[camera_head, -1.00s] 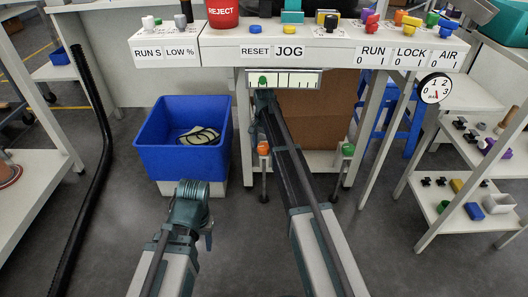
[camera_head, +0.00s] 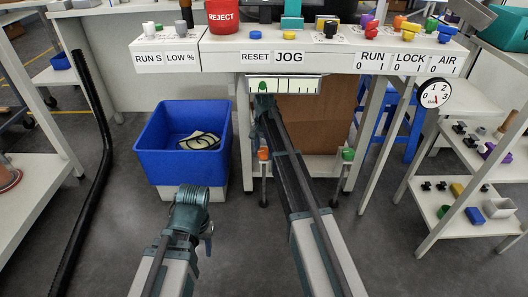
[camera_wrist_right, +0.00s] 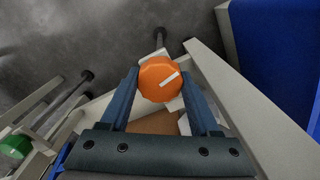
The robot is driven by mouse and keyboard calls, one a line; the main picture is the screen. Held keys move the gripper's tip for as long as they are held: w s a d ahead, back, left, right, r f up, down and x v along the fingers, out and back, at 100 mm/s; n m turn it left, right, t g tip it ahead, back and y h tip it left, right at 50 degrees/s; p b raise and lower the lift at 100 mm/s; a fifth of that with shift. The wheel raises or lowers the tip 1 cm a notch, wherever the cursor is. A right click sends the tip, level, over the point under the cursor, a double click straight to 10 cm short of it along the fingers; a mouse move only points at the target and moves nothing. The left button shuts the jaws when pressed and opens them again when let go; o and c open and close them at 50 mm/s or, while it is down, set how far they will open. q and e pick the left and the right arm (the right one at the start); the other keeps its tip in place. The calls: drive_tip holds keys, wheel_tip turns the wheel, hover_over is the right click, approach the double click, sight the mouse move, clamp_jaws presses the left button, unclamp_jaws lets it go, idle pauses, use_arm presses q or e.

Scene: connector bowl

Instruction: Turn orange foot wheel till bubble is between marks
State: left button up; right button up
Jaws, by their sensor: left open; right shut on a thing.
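The orange foot wheel (camera_head: 264,154) is below the left end of the bench front, beside my right arm. In the right wrist view, the orange wheel (camera_wrist_right: 158,80) has a white line pointing up and right. My right gripper (camera_wrist_right: 160,84) is shut on it, one finger on each side. In the head view its fingertips are hidden. The level vial (camera_head: 299,85) is under the JOG label. Its green bubble (camera_head: 263,86) sits near the left end, left of the dark marks. My left gripper (camera_head: 190,208) is open and low at left, away from the wheel.
A green foot wheel (camera_head: 348,155) stands right of the orange one. A blue bin (camera_head: 160,172) stands on the left. The bench front (camera_head: 222,58) with labelled controls overhangs the wheels. A pressure gauge (camera_head: 433,93) and a shelf (camera_head: 470,222) are at right.

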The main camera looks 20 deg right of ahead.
drive_tip(key=n, duration=0.5)
drive_tip(key=shift+n, duration=0.3)
drive_tip(key=n, duration=1.2)
drive_tip(key=shift+n, duration=0.4)
drive_tip(key=n, duration=0.5)
drive_tip(key=shift+n, duration=0.6)
drive_tip(key=o, duration=1.4)
drive_tip(key=shift+c, duration=0.2)
